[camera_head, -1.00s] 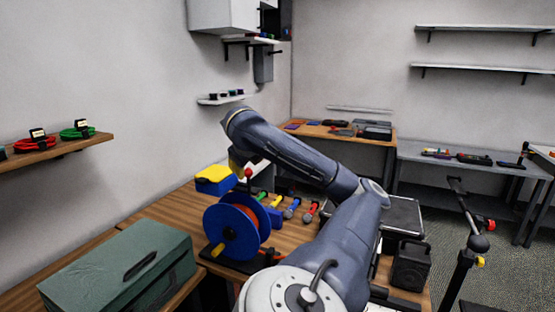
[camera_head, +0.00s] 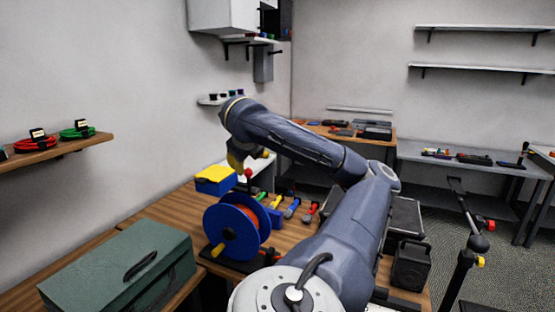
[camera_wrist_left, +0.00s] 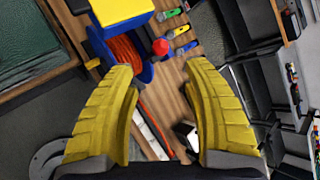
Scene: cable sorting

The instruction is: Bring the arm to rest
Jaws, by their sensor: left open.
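My left gripper (camera_wrist_left: 165,80) shows in the left wrist view with its two yellow fingers wide apart and nothing between them. The blue reel (camera_head: 231,231) holds orange cable and stands on the bench; the cable (camera_wrist_left: 127,60) also shows just beyond the fingertips in the wrist view. A red ball knob (camera_head: 248,172) stands above the reel. My right gripper is in neither view.
A yellow and blue box (camera_head: 216,178) sits behind the reel. Several coloured-handled tools (camera_head: 292,209) lie to its right. A green case (camera_head: 122,262) fills the bench's near left. A black speaker-like box (camera_head: 411,266) stands at right. Wall shelf (camera_head: 70,152) holds red and green cable coils.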

